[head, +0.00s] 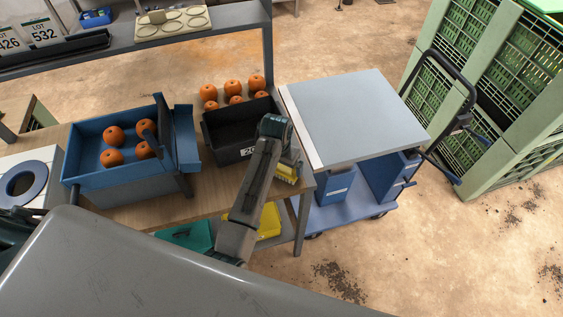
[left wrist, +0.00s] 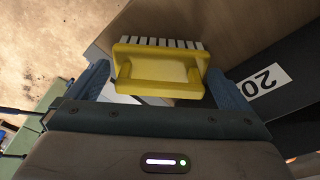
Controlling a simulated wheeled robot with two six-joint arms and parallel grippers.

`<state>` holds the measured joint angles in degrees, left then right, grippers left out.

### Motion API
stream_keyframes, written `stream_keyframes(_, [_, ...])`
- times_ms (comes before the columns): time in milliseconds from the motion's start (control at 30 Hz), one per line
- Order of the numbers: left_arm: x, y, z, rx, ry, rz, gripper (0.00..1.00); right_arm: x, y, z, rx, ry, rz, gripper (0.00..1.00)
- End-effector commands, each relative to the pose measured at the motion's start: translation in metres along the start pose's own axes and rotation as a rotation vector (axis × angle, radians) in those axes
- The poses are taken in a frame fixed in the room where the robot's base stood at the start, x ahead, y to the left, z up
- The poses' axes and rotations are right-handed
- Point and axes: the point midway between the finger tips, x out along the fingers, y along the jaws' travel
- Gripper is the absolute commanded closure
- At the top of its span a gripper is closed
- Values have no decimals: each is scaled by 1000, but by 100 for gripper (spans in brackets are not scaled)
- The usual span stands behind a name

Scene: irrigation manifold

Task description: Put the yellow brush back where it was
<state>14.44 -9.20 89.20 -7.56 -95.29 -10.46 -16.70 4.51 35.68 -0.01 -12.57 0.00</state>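The yellow brush (head: 287,173), with white bristles, is at the right end of the wooden worktable (head: 220,178), next to the black crate. It also shows close up in the left wrist view (left wrist: 160,72), its loop handle towards my left wrist camera. In the head view my gripper partly covers the brush. I cannot tell whether its bristles touch the worktable. My right gripper is not in view.
The black crate (head: 222,135), with a label, stands just left of the brush, several orange fruits behind it. A blue crate (head: 85,163) with fruits stands further left. A cart with a grey top (head: 350,115) stands right of the worktable. Teal and yellow bins (head: 268,222) sit below.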

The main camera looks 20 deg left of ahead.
Motion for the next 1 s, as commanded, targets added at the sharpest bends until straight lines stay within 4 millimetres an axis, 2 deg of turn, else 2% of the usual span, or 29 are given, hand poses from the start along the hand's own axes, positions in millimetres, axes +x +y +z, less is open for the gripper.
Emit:
stream_keyframes(133, [-5, 0, -1, 0, 4, 0, 0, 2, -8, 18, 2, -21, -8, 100])
stream_keyframes(267, [-22, 0, -1, 0, 7, 0, 0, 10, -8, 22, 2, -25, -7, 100])
stream_keyframes(567, [-91, 0, -2, 0, 8, 0, 0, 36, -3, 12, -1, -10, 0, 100])
stream_keyframes(600, [-101, 0, -1, 0, 5, 0, 0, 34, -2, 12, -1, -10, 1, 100])
stream_keyframes(633, [-109, 0, -1, 0, 1, 0, 0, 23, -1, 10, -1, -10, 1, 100])
stream_keyframes(800, [-119, 0, -1, 0, 0, 0, 0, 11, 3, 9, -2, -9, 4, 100])
stream_keyframes(1000, [-121, 0, 0, 0, 1, 0, 0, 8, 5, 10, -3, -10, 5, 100])
